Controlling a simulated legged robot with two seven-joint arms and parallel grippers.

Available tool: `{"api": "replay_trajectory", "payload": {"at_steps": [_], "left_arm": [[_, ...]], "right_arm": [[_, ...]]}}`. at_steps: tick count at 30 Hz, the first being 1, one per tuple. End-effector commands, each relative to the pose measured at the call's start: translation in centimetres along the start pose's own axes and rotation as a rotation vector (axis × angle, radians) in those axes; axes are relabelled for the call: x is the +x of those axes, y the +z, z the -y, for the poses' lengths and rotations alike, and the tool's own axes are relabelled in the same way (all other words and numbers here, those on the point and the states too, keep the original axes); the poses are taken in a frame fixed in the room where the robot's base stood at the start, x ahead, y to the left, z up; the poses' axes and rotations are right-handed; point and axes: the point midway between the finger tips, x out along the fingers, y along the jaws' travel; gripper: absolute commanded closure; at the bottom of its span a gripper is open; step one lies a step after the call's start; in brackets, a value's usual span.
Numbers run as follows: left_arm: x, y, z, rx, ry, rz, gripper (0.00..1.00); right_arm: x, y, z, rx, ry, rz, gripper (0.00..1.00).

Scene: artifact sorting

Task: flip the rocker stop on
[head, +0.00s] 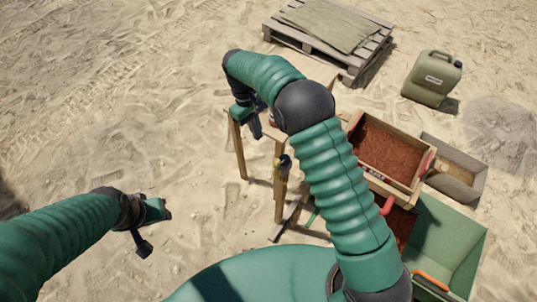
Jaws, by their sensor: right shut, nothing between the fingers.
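A wooden box of reddish soil (356,128) stands at the right, behind my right arm. A red handle-like part (427,163) is on its right side, and another red part (386,205) shows below it. I cannot tell which part, if any, is the rocker stop or how it is set. My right gripper (254,128) is shut and empty, pointing down by the wooden stand (238,150), left of the box and apart from it. My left gripper (152,231) is over bare sand at the lower left, far from the box; its finger gap is unclear.
A small tool (284,166) hangs by a stand leg. A grey tray of sand (477,181) and a green bin (467,240) with an orange-handled tool (432,281) are at right. A pallet (352,61) and jerrycan (432,79) are behind. Open sand lies left.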

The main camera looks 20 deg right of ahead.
Motion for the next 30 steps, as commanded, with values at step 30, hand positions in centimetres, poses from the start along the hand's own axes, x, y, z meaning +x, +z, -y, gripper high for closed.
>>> {"api": "replay_trajectory", "payload": {"at_steps": [30], "left_arm": [[-3.2,-0.8,0.0,0.000,0.000,0.000,0.59]], "right_arm": [[11.1,3.8,-0.1,0.001,-0.001,0.001,1.00]]}}
